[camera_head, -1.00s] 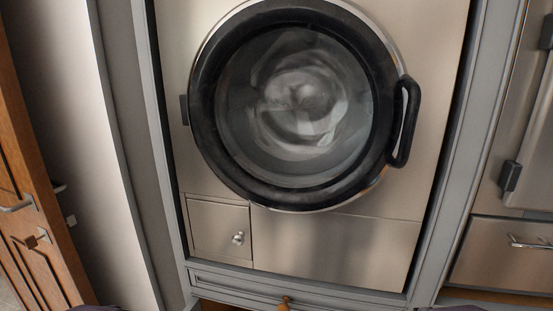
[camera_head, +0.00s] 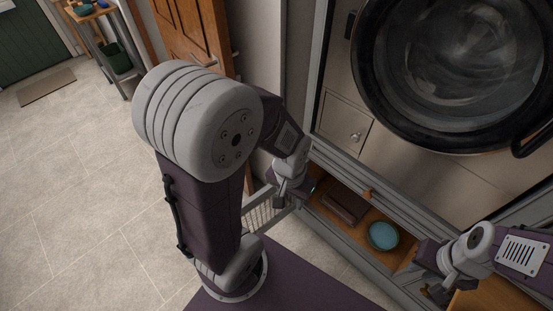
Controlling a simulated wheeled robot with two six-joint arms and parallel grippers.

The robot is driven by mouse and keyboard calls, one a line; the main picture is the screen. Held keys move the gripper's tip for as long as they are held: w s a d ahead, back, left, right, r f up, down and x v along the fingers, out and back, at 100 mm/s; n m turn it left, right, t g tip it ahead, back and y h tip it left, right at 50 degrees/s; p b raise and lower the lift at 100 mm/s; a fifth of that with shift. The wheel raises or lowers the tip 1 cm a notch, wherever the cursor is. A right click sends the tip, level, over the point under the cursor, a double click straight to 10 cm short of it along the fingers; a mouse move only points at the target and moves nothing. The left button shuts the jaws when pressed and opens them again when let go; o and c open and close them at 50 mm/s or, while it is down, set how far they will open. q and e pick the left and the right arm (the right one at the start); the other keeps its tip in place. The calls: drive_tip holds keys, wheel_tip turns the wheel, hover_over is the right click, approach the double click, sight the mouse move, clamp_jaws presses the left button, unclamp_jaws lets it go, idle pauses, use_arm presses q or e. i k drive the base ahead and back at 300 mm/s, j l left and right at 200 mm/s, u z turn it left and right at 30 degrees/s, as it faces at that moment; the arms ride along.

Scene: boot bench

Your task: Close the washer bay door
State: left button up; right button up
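The washer bay door (camera_head: 455,65) is round, with a thick black rim and a glass window, at the upper right of the head view. It lies close against the metal front; whether it is fully shut or slightly ajar I cannot tell. Its black handle (camera_head: 532,141) shows at the right edge, partly cut off. My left gripper (camera_head: 291,198) is low, left of and below the door, apart from it. My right gripper (camera_head: 432,284) is below the door and apart from it. Both grippers point away or are too small to show their opening.
A wooden door (camera_head: 193,31) stands at the left. The tiled floor (camera_head: 75,180) at left is clear.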

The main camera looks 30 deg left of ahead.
sight(251, 202)
drive_tip(key=k+j+z, duration=0.15)
drive_tip(key=k, duration=0.25)
drive_tip(key=k+j+z, duration=0.2)
drive_tip(key=k, duration=0.25)
drive_tip(key=k+j+z, duration=0.15)
drive_tip(key=k, duration=0.3)
drive_tip(key=k+j+z, duration=0.1)
drive_tip(key=j, duration=0.3)
drive_tip(key=k+j+z, duration=0.1)
drive_tip(key=j, duration=0.35)
drive_tip(key=k+j+z, duration=0.1)
drive_tip(key=j, duration=0.3)
drive_tip(key=k+j+z, duration=0.1)
drive_tip(key=j, duration=0.3)
drive_tip(key=k+j+z, duration=0.1)
drive_tip(key=j, duration=0.3)
drive_tip(key=i+j+z, duration=0.2)
drive_tip(key=j, duration=0.55)
drive_tip(key=j+z, duration=0.2)
drive_tip(key=j, duration=0.55)
